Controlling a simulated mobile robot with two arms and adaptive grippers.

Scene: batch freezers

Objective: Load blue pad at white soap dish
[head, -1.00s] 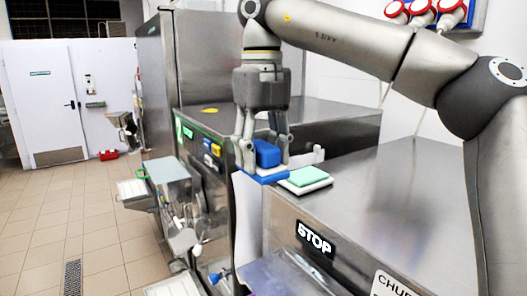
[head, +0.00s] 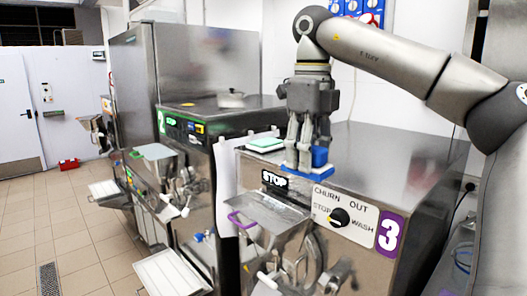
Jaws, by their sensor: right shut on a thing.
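My right gripper (head: 306,160) points down over the top of machine 3, shut on the blue pad (head: 320,157). The pad's raised part shows between and behind the fingers. A flat blue piece (head: 303,170) spreads under the fingertips; I cannot tell whether it is part of the pad or whether it touches the steel top. The white soap dish (head: 264,150) lies just left of the gripper near the top's front left edge. A light green pad (head: 265,143) lies on it. My left gripper is not in view.
The steel top of machine 3 (head: 385,150) is clear to the right of the gripper. A steel chute with a purple handle (head: 240,220) juts out in front. Open floor (head: 85,215) lies left.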

